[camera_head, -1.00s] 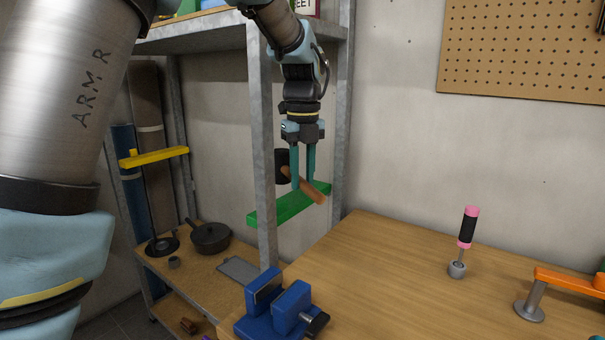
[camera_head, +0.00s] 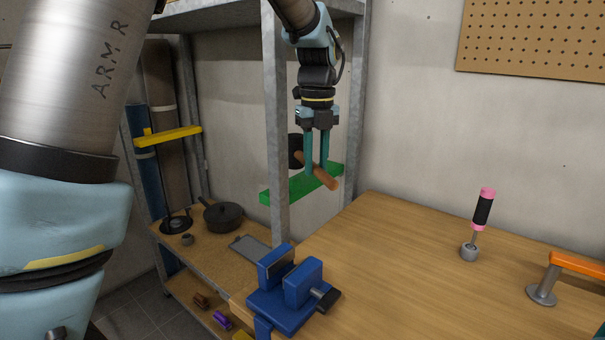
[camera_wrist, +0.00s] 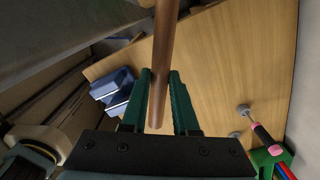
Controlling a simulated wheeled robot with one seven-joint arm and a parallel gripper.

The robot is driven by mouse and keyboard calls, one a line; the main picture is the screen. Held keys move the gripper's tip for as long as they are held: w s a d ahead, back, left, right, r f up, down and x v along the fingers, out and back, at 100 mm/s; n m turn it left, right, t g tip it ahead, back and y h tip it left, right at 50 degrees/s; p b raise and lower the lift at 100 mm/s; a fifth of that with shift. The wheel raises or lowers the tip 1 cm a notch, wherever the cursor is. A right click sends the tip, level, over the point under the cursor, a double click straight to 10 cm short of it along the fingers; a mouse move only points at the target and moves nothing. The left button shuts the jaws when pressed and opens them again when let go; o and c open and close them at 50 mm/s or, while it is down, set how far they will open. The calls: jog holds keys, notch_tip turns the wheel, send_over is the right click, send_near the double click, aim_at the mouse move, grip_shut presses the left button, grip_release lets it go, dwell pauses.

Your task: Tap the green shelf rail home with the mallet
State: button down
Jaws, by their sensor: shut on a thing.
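The green shelf rail (camera_head: 297,189) crosses between the grey metal posts of the shelving, its left end at the near post and its right end by the far post. My gripper (camera_head: 315,170) points down over the rail, its green fingers shut on the brown handle of the mallet (camera_head: 329,180). The mallet's black head (camera_head: 296,150) is left of the fingers, above the rail; I cannot tell whether it touches it. In the wrist view the handle (camera_wrist: 162,70) runs between the fingers; the head is out of view.
A blue vise (camera_head: 290,293) stands at the wooden bench's left corner. A pink-and-black-handled tool (camera_head: 482,212) stands upright in a grey holder, and an orange bar (camera_head: 580,264) is at the right. A yellow rail (camera_head: 170,136) and dark pan (camera_head: 223,214) are left. The bench middle is clear.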

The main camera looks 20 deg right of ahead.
notch_tip(320, 180, down, 4)
jog(key=shift+f+b, duration=0.1)
jog(key=shift+b, duration=0.65)
notch_tip(320, 180, up, 6)
jog(key=p, duration=0.5)
jog(key=shift+r+p, duration=0.25)
jog(key=shift+p, duration=0.05)
jog(key=shift+f, duration=0.1)
notch_tip(320, 180, down, 6)
jog(key=b, duration=0.3)
jog(key=shift+b, duration=0.4)
notch_tip(320, 180, up, 6)
jog(key=p, duration=0.5)
jog(key=shift+f, duration=0.2)
